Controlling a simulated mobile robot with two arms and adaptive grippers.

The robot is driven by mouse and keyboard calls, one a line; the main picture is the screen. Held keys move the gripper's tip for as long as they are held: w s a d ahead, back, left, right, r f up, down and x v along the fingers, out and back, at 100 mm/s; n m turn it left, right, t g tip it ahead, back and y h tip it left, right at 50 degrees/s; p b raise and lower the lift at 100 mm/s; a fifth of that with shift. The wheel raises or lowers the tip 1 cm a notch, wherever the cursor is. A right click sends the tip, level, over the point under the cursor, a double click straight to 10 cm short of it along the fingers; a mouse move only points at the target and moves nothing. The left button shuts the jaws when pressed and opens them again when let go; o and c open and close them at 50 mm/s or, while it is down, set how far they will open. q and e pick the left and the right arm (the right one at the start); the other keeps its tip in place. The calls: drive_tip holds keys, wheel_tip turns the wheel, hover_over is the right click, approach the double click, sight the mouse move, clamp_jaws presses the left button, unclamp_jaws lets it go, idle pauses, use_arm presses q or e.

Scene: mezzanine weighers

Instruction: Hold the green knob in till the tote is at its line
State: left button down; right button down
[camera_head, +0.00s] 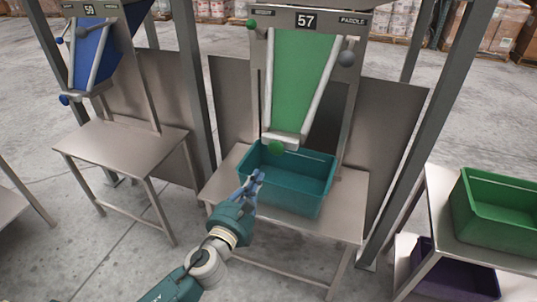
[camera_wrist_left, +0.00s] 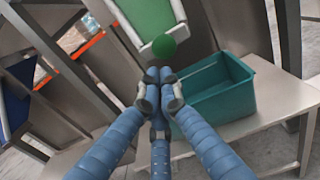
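My left gripper (camera_head: 258,177) is at the tote's left front, below the knob. Its blue fingers (camera_wrist_left: 159,80) are drawn together, with nothing visible between them. My right gripper is out of view.
A second green knob (camera_head: 252,24) and a grey ball labelled paddle (camera_head: 346,58) are higher on the frame. Station 59 with a blue chute (camera_head: 90,50) and bare table (camera_head: 120,150) stands left. A green crate (camera_head: 495,230) and purple crate (camera_head: 455,275) are right.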

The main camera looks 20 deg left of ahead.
sight(272, 150)
use_arm(q)
drive_tip(key=w, duration=0.5)
drive_tip(key=w+p, duration=0.1)
drive_tip(key=w, duration=0.4)
drive_tip(key=shift+w+d, duration=0.2)
drive_tip(key=shift+w, duration=0.05)
